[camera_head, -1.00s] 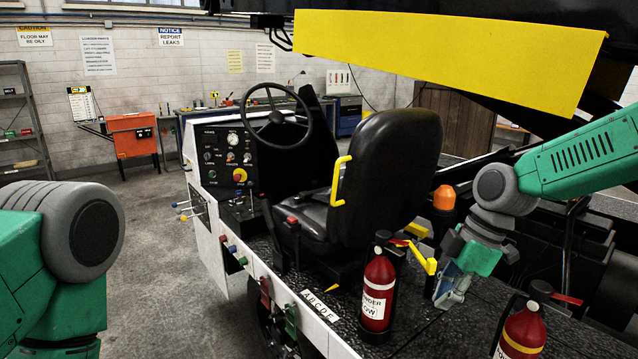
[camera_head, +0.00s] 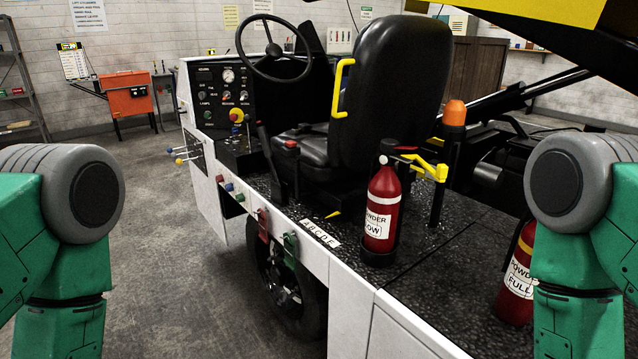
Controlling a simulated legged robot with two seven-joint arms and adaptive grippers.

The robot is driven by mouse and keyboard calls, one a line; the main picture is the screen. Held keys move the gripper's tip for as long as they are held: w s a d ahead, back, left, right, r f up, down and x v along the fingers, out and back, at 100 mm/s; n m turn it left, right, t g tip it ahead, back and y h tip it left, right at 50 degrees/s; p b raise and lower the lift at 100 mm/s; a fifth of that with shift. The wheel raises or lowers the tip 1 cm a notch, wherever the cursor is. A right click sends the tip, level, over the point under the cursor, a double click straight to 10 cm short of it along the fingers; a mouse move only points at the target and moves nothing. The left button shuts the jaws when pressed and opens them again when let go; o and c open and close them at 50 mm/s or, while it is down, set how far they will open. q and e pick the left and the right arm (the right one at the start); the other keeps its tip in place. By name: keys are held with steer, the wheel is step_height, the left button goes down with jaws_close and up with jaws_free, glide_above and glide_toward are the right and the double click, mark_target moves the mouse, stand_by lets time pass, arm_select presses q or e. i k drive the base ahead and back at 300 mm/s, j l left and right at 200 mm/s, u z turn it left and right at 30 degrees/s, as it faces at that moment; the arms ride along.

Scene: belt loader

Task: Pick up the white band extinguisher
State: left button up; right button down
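A red fire extinguisher (camera_head: 383,207) stands upright on the black deck behind the seat in the head view. Its label reads "POWDER LOW", and a pale band seems to run around it above the label. A second red extinguisher (camera_head: 517,280) stands further right, with a yellow band and a label reading "POWDER FULL"; my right arm partly covers it. Only upper links of my two arms show, at the left and right edges. Both grippers are out of view, and nothing touches the "POWDER LOW" extinguisher.
The deck's white side (camera_head: 350,310) faces me. Floor is clear at left.

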mark_target(384, 193)
steer(key=i+j+z, duration=0.15)
steer(key=z, duration=0.25)
steer(key=i+j+z, duration=0.15)
steer(key=z, duration=0.2)
steer(key=j+z, duration=0.25)
steer(key=z, duration=0.15)
steer(key=i+j+z, duration=0.15)
steer(key=z, duration=0.2)
steer(key=j, duration=0.1)
